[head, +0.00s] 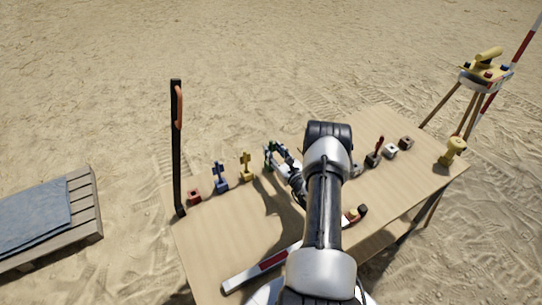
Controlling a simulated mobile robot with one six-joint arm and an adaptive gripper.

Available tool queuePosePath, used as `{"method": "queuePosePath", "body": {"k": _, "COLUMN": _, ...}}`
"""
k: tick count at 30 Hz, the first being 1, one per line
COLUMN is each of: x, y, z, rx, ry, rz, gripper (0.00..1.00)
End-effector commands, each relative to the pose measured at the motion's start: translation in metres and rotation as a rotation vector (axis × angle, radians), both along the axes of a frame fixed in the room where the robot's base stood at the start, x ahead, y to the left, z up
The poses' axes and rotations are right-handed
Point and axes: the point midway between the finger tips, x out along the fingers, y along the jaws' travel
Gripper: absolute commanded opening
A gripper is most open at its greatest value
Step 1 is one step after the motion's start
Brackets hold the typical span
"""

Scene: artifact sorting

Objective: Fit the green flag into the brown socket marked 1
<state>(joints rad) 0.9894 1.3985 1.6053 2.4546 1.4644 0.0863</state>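The green flag (268,157) stands at the right end of a row of coloured pieces on the wooden table (210,240). My gripper (275,152) is right at it, its fingers overlapping the flag in the picture. Whether they are closed on it, and whether the flag is off its base, I cannot tell. Right of my arm, a brownish socket block (405,143) sits near the table's far edge with nothing visible in it. A darker block (372,160) with a red piece in it and a whitish block (390,151) stand beside it. No number marks are readable.
A red block (193,196), a blue piece (221,180) and a yellow piece (246,167) stand left of my gripper. A tall black bar (177,150) rises at the left corner. A yellow object (452,152) stands at the right corner. A red-and-white level (262,267) lies in front.

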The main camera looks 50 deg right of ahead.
Motion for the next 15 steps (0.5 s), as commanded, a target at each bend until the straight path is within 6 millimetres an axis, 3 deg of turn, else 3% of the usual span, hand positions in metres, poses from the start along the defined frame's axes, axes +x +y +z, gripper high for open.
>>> {"method": "queuePosePath", "body": {"k": 6, "x": 0.023, "y": -0.006, "z": -0.001, "rx": 0.0, "ry": -0.001, "rz": 0.001, "gripper": 0.35}}
{"method": "queuePosePath", "body": {"k": 13, "x": 0.024, "y": -0.007, "z": 0.0, "rx": 0.001, "ry": 0.001, "rz": 0.0, "gripper": 0.35}}
{"method": "queuePosePath", "body": {"k": 15, "x": 0.023, "y": -0.007, "z": 0.0, "rx": 0.001, "ry": 0.001, "rz": 0.0, "gripper": 0.3}}
